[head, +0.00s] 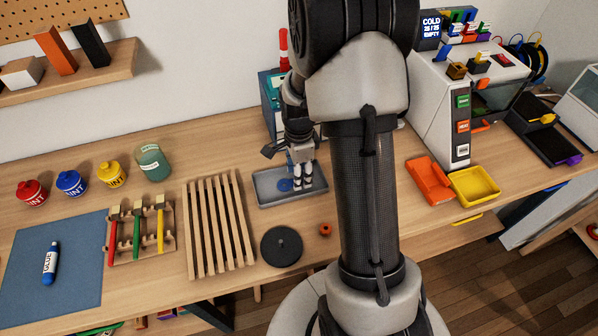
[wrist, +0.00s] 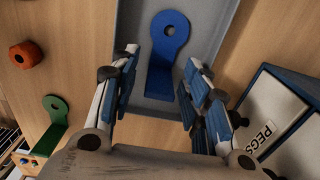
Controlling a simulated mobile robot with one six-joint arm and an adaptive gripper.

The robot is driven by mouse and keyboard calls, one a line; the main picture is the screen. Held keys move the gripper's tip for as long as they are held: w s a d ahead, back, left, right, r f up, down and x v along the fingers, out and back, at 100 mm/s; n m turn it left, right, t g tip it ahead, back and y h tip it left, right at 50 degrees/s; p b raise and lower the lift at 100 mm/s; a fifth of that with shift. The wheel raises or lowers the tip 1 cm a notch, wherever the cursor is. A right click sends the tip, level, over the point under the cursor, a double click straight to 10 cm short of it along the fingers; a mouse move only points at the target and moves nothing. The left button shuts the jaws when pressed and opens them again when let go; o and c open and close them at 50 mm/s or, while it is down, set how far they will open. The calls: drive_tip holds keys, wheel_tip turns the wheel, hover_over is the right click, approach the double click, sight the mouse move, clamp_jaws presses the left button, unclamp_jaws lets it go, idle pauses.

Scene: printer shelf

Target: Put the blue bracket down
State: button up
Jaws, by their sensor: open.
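The blue bracket (wrist: 166,50) has a round end with a hole and a straight leg. It lies in the grey tray (wrist: 203,20), and in the head view it shows partly (head: 285,185) inside the same tray (head: 262,198). My gripper (wrist: 160,72) is open, with one finger on each side of the bracket in the wrist view. A gap shows between the bracket and the left finger; the right finger is close to the leg, and I cannot tell if they touch. In the head view my gripper (head: 303,180) is over the tray's right part.
A slatted wooden rack (head: 219,222) stands left of the tray. A dark round disc (head: 281,246) and an orange nut (head: 325,229) lie in front. A box marked PEGS (wrist: 270,115) is close on the right in the wrist view. Orange (head: 428,182) and yellow bins (head: 474,186) stand further right.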

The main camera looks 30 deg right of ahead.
wheel_tip(320, 180, up, 12)
drive_tip(key=p, duration=0.3)
drive_tip(key=shift+f+p, duration=0.2)
drive_tip(key=shift+p, duration=0.2)
drive_tip(key=s+a+r+n+t, duration=0.1)
drive_tip(key=s+a+r+n, duration=0.35)
drive_tip(key=r, duration=0.25)
drive_tip(key=s+a+r+n+t, duration=0.1)
drive_tip(key=s+a+r+n, duration=0.2)
drive_tip(key=a+r+n, duration=0.3)
drive_tip(key=s+a+r+n+t, duration=0.1)
drive_tip(key=s+a+r+n, duration=0.1)
drive_tip(key=s+n, duration=0.3)
drive_tip(key=s+a+r+n+t, duration=0.1)
drive_tip(key=s+a+n, duration=0.1)
drive_tip(key=s+n, duration=0.3)
drive_tip(key=shift+s+a+r+n+t, duration=0.25)
drive_tip(key=shift+s+r+n+t, duration=0.1)
drive_tip(key=shift+s, duration=0.35)
